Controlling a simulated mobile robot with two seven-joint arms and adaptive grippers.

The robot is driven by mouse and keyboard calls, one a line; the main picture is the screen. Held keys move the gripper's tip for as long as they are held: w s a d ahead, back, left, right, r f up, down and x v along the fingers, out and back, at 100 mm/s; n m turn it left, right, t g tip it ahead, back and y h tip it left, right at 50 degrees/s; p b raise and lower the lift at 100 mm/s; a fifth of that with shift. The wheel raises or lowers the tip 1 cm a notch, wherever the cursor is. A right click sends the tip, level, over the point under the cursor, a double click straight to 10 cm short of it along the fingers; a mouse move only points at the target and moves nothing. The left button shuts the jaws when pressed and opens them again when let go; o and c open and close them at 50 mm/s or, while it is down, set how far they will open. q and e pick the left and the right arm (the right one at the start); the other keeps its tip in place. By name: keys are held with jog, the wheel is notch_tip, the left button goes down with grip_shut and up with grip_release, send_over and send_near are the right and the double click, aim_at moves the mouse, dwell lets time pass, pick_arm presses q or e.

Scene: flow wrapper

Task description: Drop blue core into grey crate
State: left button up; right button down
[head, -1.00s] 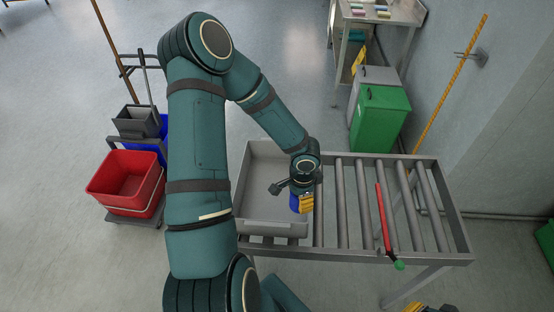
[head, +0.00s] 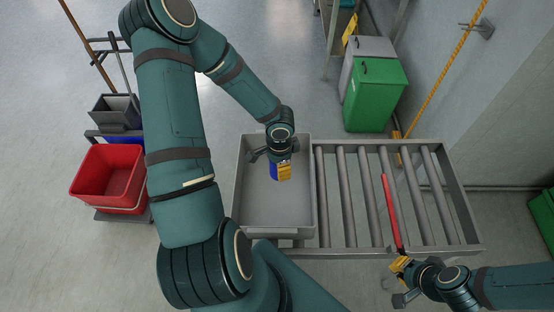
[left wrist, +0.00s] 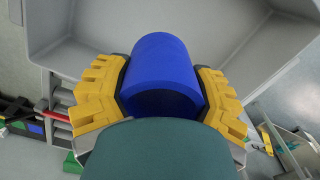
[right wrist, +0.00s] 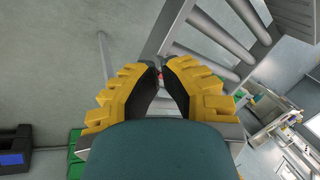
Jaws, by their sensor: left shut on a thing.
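The blue core (head: 273,171) is a short blue cylinder. My left gripper (head: 283,172) is shut on it, with yellow fingers on both sides. In the left wrist view the core (left wrist: 160,65) sits between the two fingers. The grey crate (head: 275,233) is an open, shallow box on the left part of the roller stand. In the head view the held core appears over the crate's inside; its height above the floor is hard to judge. My right gripper (head: 398,264) is at the stand's front edge. In the right wrist view its fingertips (right wrist: 160,66) are close together.
Bare rollers (head: 350,200) lie right of the crate. A long red bar (head: 391,210) lies across them near my right gripper. A red bucket (head: 108,178) on a cleaning cart stands at left. A green bin (head: 375,95) stands behind the stand.

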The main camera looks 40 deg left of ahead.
pick_arm(q)
jog(key=shift+f+b, duration=1.25)
jog(key=shift+f, duration=1.6)
jog(key=o, duration=1.3)
jog(key=shift+c, duration=0.2)
jog(key=shift+r, duration=0.1)
notch_tip(320, 180, up, 12)
jog(key=shift+s, duration=0.1)
